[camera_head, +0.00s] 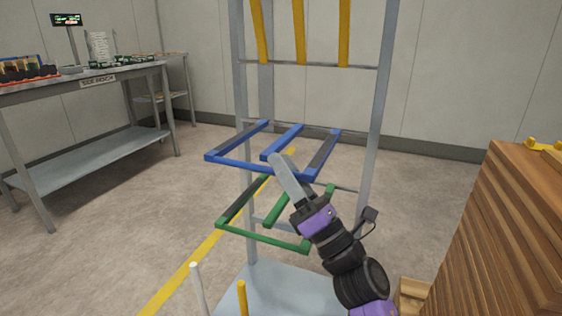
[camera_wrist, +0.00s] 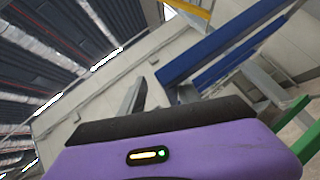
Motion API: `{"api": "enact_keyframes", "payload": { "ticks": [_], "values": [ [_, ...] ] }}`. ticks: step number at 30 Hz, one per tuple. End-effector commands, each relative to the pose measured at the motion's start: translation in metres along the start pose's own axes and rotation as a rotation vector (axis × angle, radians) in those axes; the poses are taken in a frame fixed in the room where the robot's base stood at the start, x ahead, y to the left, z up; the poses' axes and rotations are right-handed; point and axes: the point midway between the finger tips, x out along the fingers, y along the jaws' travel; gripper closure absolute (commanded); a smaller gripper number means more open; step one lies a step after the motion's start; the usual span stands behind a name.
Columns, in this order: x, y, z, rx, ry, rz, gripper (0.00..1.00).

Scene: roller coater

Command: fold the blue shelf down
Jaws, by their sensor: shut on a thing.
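The blue shelf (camera_head: 237,163) is an open frame with a front bar and several arms. It sticks out roughly level from the grey upright rack (camera_head: 376,110) in the head view. My gripper (camera_head: 278,160) reaches up from the lower right, its grey fingers overlapping the blue front bar near the middle arm. It is shut on the blue shelf; the fingers hide the exact contact. In the wrist view, blue bars (camera_wrist: 220,50) run diagonally at the upper right, beyond the fingers and purple gripper body.
A green shelf (camera_head: 275,236) sticks out level below the blue one. Yellow bars (camera_head: 299,35) stand upright at the rack's top. A wooden stack (camera_head: 510,230) is at right, and a side bench (camera_head: 85,80) at left. Open floor lies between bench and rack.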

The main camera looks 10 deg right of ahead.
Motion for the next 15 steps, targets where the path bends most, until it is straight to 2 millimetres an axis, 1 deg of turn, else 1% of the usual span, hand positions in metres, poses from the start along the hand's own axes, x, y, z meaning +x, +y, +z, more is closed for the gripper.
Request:
{"api": "enact_keyframes", "payload": {
  "ticks": [1, 15],
  "values": [
    [-0.003, 0.002, 0.003, -0.003, -0.004, 0.007, 0.77],
    [-0.034, -0.005, 0.006, -0.006, -0.009, 0.001, 0.77]
  ]
}}
